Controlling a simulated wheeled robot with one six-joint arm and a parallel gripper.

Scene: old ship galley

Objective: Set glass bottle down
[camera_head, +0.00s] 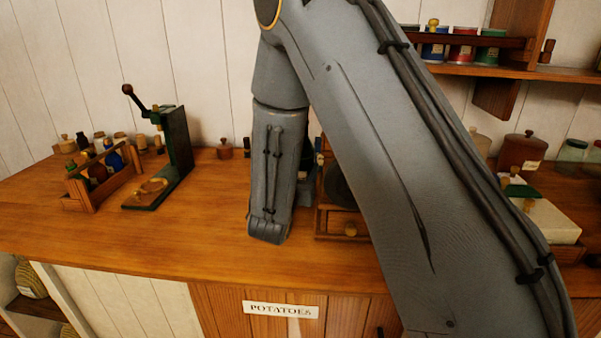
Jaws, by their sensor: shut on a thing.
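My grey arm comes up from the lower right and bends down over the middle of the counter. My gripper is hidden behind my own arm, and its fingers do not show. I cannot make out a glass bottle in it. Small dark bottles, one of them blue (114,159), stand in a wooden caddy (77,192) at the left of the counter. I cannot tell whether any of these is the task's bottle. The wooden counter (170,235) runs across the view.
A green stand with a crank (178,143) is right of the caddy. A wooden box with a drawer (341,224) is partly behind my arm. Jars and a pale block (545,222) stand at the right, under a shelf (485,69) with tins. The front left counter is clear.

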